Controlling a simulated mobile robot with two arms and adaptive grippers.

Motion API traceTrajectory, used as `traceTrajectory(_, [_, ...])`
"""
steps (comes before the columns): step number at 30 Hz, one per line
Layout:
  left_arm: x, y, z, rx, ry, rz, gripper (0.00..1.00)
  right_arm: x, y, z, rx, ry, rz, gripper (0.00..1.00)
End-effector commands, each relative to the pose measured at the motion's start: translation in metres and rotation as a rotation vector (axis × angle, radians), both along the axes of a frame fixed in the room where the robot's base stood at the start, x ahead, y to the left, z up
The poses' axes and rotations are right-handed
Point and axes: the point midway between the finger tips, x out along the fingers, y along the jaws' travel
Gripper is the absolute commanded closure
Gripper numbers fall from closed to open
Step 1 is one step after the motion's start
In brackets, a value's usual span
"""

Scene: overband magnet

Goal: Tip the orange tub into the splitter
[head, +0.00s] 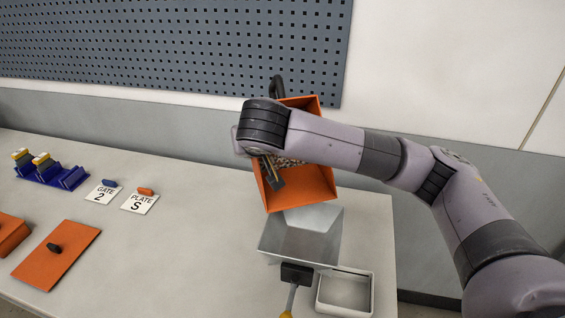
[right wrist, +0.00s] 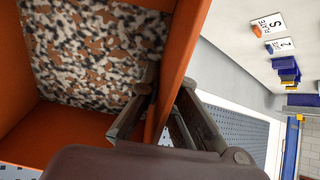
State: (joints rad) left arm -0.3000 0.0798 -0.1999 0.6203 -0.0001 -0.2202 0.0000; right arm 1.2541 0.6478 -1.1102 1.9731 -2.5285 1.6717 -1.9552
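The orange tub (head: 318,185) is tilted above the metal splitter (head: 297,241) in the head view, its open side facing me. My right gripper (head: 270,173) is shut on a wall of the tub, and my arm hides part of it. In the right wrist view the two fingers (right wrist: 158,110) lie on either side of the orange tub wall (right wrist: 180,62). Mixed brown, white and black pieces (right wrist: 95,52) are still inside the tub. The tub's lower edge is just over the splitter's top; I cannot tell if they touch. My left gripper is not in view.
A pale tray (head: 345,292) stands at the splitter's right. A dark block with a yellow handle (head: 296,273) is at its front. An orange lid (head: 57,254), two cards (head: 139,201) and a blue rack (head: 52,172) are on the left. The bench between is clear.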

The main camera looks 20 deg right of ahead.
Motion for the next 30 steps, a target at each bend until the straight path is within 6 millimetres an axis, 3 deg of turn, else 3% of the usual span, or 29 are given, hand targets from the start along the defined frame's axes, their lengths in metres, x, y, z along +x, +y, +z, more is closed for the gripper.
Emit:
traceTrajectory(11, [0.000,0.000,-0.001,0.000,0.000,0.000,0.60,0.000,0.000,0.001,0.000,-0.004,0.001,1.00])
traceTrajectory(24, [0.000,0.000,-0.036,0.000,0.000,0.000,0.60,-0.008,0.001,0.014,-0.015,-0.125,0.000,1.00])
traceTrajectory(30, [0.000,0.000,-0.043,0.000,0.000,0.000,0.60,-0.011,0.001,0.021,-0.019,-0.161,0.000,1.00])
